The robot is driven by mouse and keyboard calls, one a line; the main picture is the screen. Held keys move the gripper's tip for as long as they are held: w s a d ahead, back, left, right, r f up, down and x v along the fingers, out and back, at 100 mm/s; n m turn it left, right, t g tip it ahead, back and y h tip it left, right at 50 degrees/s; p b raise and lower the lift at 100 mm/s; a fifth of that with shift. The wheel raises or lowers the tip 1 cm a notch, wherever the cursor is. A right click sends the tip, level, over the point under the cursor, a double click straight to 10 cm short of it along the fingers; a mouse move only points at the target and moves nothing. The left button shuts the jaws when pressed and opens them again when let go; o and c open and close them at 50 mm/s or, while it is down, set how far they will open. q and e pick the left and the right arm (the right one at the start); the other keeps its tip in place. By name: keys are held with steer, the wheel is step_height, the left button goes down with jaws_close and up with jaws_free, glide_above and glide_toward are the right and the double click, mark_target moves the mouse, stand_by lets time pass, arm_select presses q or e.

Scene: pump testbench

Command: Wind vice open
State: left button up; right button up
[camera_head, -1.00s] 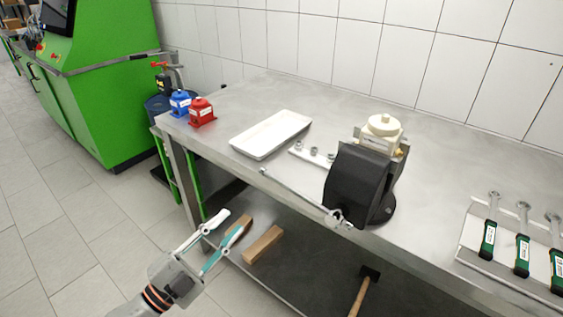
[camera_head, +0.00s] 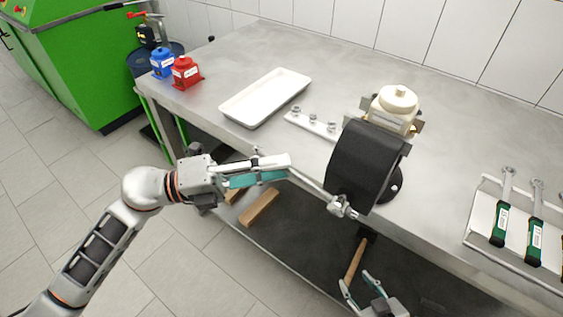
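The black vice (camera_head: 365,165) stands at the front edge of the steel bench, with a cream pump part (camera_head: 396,104) held at its top. Its bar handle (camera_head: 315,187) slants up and left from the screw head (camera_head: 342,206). My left gripper (camera_head: 288,170) is at the upper left end of the handle and hides that end. Its fingers overlap in this view, so I cannot tell whether they are closed on the bar. My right gripper (camera_head: 359,281) is low at the bottom edge, below the vice, with its fingers apart and empty.
A white tray (camera_head: 228,107) and a strip with several bolts (camera_head: 313,124) lie left of the vice. Red (camera_head: 185,72) and blue (camera_head: 162,63) parts stand at the left corner. Green-handled tools (camera_head: 500,222) lie at right. A hammer (camera_head: 356,259) and wood blocks (camera_head: 260,207) are below.

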arm_select(q)
steer(key=shift+w+d, duration=0.15)
steer(key=shift+d, duration=0.5)
arm_select(e)
steer(key=shift+w+r, duration=0.3)
steer(key=shift+r, duration=0.2)
arm_select(q)
jaws_close()
arm_select(e)
steer(key=shift+s+f, duration=0.1)
steer(key=shift+f, duration=0.2)
steer(key=shift+f, duration=0.1)
